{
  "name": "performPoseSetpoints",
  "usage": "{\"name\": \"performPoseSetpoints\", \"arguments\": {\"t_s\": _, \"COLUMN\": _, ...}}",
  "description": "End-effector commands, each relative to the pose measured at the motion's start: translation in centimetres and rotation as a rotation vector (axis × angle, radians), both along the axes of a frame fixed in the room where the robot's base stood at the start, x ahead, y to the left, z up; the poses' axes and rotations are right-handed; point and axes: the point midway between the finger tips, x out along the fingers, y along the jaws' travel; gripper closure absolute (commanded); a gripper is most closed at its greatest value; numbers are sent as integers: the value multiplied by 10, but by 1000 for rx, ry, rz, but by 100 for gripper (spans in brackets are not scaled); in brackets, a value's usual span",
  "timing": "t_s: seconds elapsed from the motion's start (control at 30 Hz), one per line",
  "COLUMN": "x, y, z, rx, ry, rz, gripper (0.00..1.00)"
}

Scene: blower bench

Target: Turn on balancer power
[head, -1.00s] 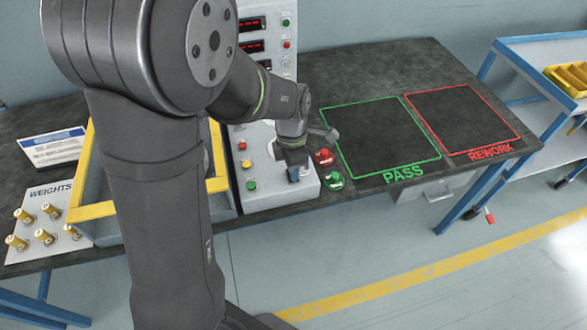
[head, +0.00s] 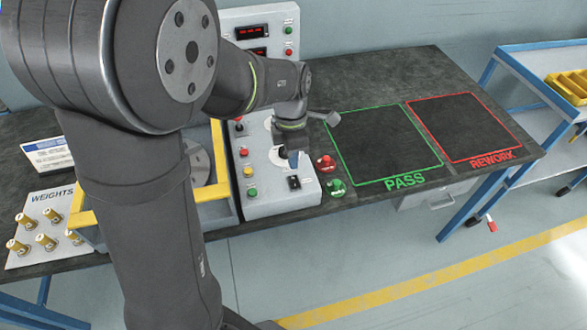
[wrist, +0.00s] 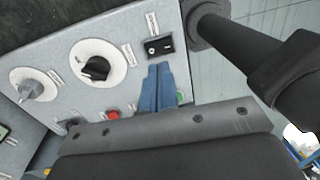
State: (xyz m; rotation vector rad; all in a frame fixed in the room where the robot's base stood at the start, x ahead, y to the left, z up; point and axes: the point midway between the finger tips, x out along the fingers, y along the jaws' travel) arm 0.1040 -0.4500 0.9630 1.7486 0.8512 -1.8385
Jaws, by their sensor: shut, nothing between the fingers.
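The balancer's grey control panel (head: 275,200) stands on the dark bench. A black rocker switch (head: 294,182) with white marks sits near its front right edge. The switch also shows in the wrist view (wrist: 158,46), but I cannot tell which way it is tipped. My gripper (head: 293,160) is over the panel, behind the switch and apart from it. In the wrist view its blue fingers (wrist: 161,84) are together and empty, their tips just below the switch in the picture.
A black knob on a white dial (wrist: 95,68) is near the switch. A red button (wrist: 113,114) and a green button (wrist: 181,97) are also close. Red (head: 326,163) and green (head: 337,187) buttons stand right of the panel. The PASS area (head: 385,140) is empty.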

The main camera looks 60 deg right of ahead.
Motion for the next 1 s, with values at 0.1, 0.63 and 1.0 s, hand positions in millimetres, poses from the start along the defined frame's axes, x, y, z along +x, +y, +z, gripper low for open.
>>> {"name": "performPoseSetpoints", "arguments": {"t_s": 0.1, "x": 3, "y": -3, "z": 30, "rx": -6, "ry": -1, "rz": 0, "gripper": 100}}
{"name": "performPoseSetpoints", "arguments": {"t_s": 0.63, "x": 8, "y": -7, "z": 89, "rx": 0, "ry": 0, "rz": 1, "gripper": 100}}
{"name": "performPoseSetpoints", "arguments": {"t_s": 1.0, "x": 1, "y": -8, "z": 87, "rx": 24, "ry": -26, "rz": -8, "gripper": 100}}
